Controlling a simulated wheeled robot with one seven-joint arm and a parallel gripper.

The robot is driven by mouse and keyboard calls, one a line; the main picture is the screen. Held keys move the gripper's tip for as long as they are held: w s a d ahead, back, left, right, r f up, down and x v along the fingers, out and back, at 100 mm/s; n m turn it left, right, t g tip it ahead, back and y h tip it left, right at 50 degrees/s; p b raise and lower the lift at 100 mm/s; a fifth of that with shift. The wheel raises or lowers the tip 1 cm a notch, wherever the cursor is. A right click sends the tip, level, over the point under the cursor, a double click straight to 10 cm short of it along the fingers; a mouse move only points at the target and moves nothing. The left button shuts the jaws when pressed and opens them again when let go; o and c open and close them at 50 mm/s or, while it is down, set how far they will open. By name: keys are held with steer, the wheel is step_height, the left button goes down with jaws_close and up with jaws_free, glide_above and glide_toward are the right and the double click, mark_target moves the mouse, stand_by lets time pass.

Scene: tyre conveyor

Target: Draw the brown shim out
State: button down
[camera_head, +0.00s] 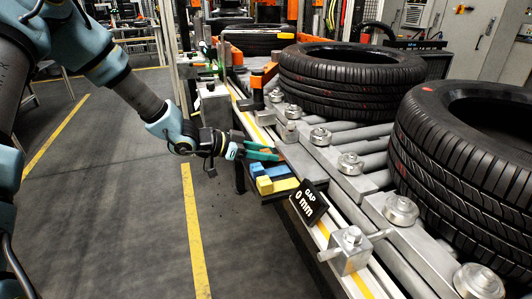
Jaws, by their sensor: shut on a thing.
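My gripper (262,151) reaches in from the left to the near side rail of the conveyor. Its teal fingers are shut on a small brown piece, the brown shim (267,150), of which only a little shows between and beyond the fingertips. The far end of the shim is too small and covered to make out, so I cannot tell how deep it sits at the rail. A black sign (309,203) on the rail just right of the gripper reads "GAP 0 mm".
Blue and yellow blocks (285,184) lie on a dark ledge just below my gripper. Large black tyres (350,78) rest on the grey rollers to the right. A metal clamp block (348,250) stands on the rail in front. The floor (110,190) at left is clear.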

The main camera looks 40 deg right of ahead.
stand_by(0.3)
steer(key=a, duration=0.1)
steer(key=w+a+p, duration=0.1)
steer(key=a, duration=0.2)
steer(key=shift+w+r+p, duration=0.1)
steer(key=shift+w+p, duration=0.2)
steer(key=shift+p, duration=0.1)
steer(key=c, duration=0.7)
jaws_free()
steer(key=b+v, duration=0.1)
steer(key=v, duration=0.9)
steer(key=shift+w+a, duration=0.15)
steer(key=shift+a, duration=0.2)
